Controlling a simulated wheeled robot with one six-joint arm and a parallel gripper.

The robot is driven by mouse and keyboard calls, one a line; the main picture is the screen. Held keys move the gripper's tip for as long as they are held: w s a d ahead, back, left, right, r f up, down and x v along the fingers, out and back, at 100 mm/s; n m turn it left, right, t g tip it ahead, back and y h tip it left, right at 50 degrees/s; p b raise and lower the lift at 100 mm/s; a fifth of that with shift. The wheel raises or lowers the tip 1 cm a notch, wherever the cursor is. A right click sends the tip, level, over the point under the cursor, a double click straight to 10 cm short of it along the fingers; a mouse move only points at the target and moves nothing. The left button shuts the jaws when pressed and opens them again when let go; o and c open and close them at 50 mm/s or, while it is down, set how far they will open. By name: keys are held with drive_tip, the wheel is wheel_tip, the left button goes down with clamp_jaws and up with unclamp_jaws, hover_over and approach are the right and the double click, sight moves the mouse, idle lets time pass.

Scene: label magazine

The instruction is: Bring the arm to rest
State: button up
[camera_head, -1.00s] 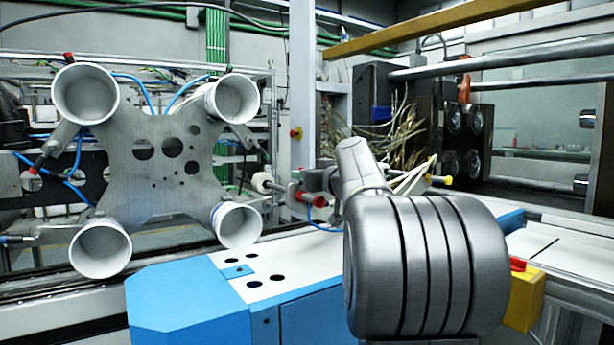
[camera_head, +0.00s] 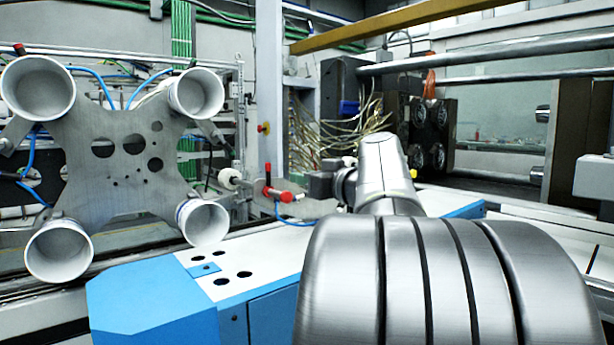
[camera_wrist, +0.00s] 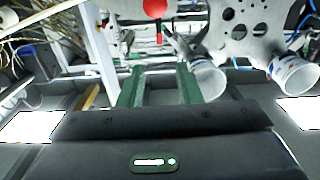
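My gripper (camera_wrist: 158,78) shows in the wrist view with its two green fingers apart and nothing between them. It points toward the grey plate (camera_wrist: 245,25) and its white cups (camera_wrist: 207,78), which lie beyond the fingers to the right. In the head view my grey arm (camera_head: 430,280) fills the lower right, its forearm reaching away over the blue and white bench. My gripper's fingers cannot be made out there; they are hidden behind or beyond the arm.
The plate (camera_head: 118,160) with white cups (camera_head: 58,250) stands left of the arm. The blue and white bench (camera_head: 150,305) runs beneath. A red-tipped fitting (camera_head: 283,194) is close left of the forearm. Dark machine blocks (camera_head: 430,130) and a yellow beam (camera_head: 400,24) are behind.

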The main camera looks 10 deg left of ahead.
sight(269, 169)
idle(0.3)
drive_tip(key=x, duration=1.3)
drive_tip(key=shift+w+a, duration=0.25)
